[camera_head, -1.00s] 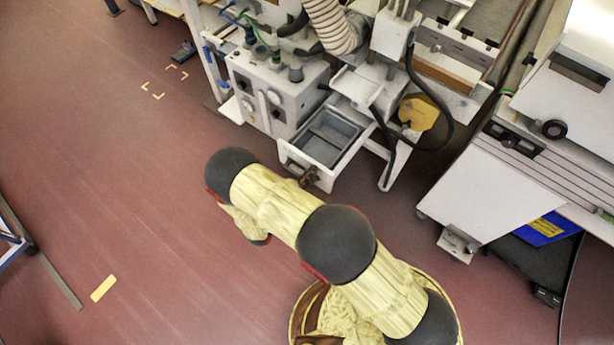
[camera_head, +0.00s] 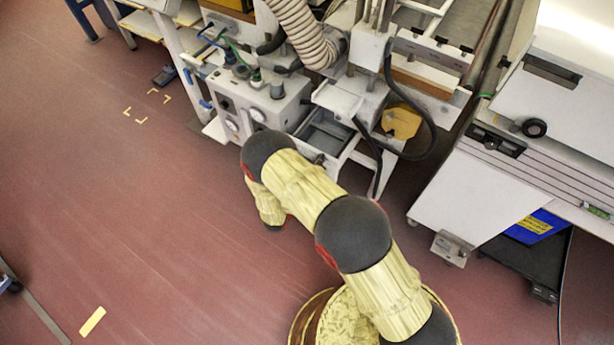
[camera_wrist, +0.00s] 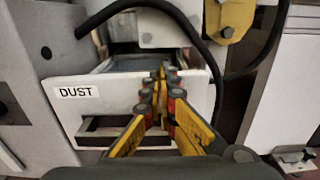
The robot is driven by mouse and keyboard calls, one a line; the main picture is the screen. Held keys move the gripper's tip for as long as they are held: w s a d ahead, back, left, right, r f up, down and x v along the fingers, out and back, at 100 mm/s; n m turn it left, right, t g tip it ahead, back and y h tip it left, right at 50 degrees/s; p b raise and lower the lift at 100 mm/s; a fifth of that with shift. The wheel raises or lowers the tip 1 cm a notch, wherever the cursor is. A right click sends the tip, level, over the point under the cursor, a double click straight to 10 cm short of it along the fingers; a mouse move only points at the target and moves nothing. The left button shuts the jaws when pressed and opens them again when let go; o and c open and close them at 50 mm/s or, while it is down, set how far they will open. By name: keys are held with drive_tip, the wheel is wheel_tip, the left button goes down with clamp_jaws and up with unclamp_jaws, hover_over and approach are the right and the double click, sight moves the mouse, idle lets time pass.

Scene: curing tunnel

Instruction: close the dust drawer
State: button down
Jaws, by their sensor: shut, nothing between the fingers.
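The dust drawer shows in the head view (camera_head: 327,138) as a grey-lined tray sticking partly out of a white machine, its front partly hidden by my arm. In the wrist view its white front (camera_wrist: 120,101) carries a "DUST" label and a dark handle slot below. Above the front edge, a strip of grey interior shows, so the drawer is partly open. My gripper (camera_wrist: 167,76) is shut and empty, its yellow-and-black fingers pointing at the right part of the drawer front. The fingertips overlap its top edge; I cannot tell if they touch. In the head view the gripper is mostly hidden behind my arm.
A control box (camera_head: 255,100) with dials stands left of the drawer. A black hose (camera_wrist: 200,45) loops over the drawer and down its right side, near a yellow part (camera_head: 402,121). A white cabinet (camera_head: 470,185) stands to the right. The red floor at left is open.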

drive_tip(key=b+x, duration=0.2)
drive_tip(key=x, duration=1.4)
drive_tip(key=shift+w+d+b, duration=0.15)
drive_tip(key=shift+w+b, duration=0.15)
drive_tip(key=shift+b, duration=0.1)
